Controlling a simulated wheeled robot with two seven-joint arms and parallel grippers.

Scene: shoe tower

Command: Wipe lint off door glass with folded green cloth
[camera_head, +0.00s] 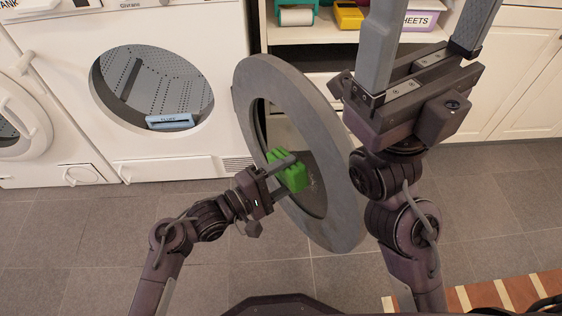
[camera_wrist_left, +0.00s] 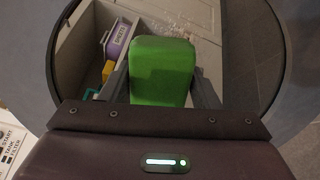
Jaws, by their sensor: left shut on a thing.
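The folded green cloth (camera_head: 290,170) is held between the fingers of my left gripper (camera_head: 283,176), at the round door glass (camera_head: 268,135). In the left wrist view the cloth (camera_wrist_left: 162,70) stands between the two fingers in front of the glass. I cannot tell whether the cloth touches the glass. Pale specks of lint (camera_head: 313,182) show on the glass just right of the cloth. The door's grey ring (camera_head: 345,215) stands open, swung out from the dryer. My right gripper (camera_head: 428,30) is raised at the upper right, its two fingers wide apart with nothing between them.
The dryer (camera_head: 225,60) has an open round drum with a blue-grey labelled piece (camera_head: 170,121) at its lower lip. A shelf behind holds a purple bin (camera_head: 420,18), a yellow bin (camera_head: 348,15) and a green holder (camera_head: 296,14). A striped rug (camera_head: 490,295) lies at lower right.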

